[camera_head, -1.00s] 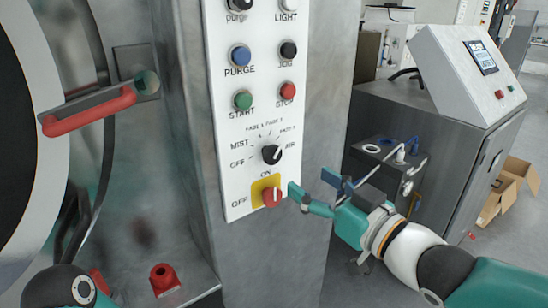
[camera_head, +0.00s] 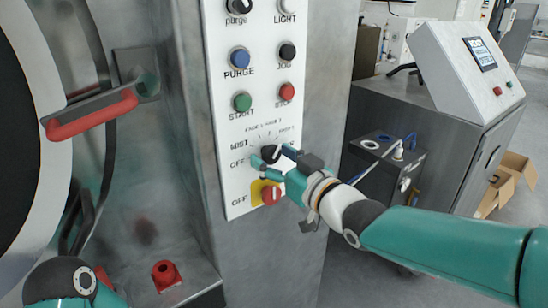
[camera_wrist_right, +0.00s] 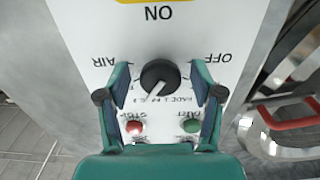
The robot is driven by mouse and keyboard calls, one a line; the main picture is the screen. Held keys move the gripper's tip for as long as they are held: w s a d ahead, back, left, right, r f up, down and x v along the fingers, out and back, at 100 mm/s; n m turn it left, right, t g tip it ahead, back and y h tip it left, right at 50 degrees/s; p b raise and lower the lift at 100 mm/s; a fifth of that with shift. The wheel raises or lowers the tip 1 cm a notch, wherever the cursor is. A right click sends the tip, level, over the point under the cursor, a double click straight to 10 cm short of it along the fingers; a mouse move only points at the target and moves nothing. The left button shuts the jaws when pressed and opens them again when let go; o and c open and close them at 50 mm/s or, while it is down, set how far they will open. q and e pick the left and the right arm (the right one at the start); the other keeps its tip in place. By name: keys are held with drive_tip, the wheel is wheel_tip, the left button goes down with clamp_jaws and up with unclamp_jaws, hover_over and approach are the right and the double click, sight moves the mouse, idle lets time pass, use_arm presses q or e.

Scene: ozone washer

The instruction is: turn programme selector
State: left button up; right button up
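The programme selector is a round black knob (camera_head: 270,152) with a white pointer mark on the white control panel (camera_head: 225,130). In the right wrist view, turned upside down, the knob (camera_wrist_right: 160,79) sits between my two fingers. Its pointer slants down and left there, towards the FADE and AIR side. My right gripper (camera_head: 275,160) is at the knob, one finger on each side. In the wrist view my right gripper (camera_wrist_right: 160,82) is open, with a gap showing between each finger and the knob. The fingers partly hide the knob in the head view. My left gripper is out of view.
A red switch (camera_head: 270,194) on a yellow plate sits just below the selector. A green START button (camera_head: 242,102) and red STOP button (camera_head: 286,94) are above. A red door handle (camera_head: 92,115) is at left, and a console cabinet (camera_head: 435,120) at right.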

drive_tip(key=c, duration=1)
drive_tip(key=n+b, duration=0.2)
drive_tip(key=b, duration=0.1)
drive_tip(key=shift+f, duration=0.25)
drive_tip(key=shift+r+n+b, duration=0.2)
drive_tip(key=shift+n+b, duration=0.15)
drive_tip(key=shift+n, duration=0.05)
drive_tip(key=o, duration=1.1)
drive_tip(key=shift+s+d, duration=0.1)
drive_tip(key=shift+s, duration=0.05)
drive_tip(key=v, duration=1.1)
drive_tip(key=shift+s+d, duration=0.2)
drive_tip(key=shift+s, duration=0.1)
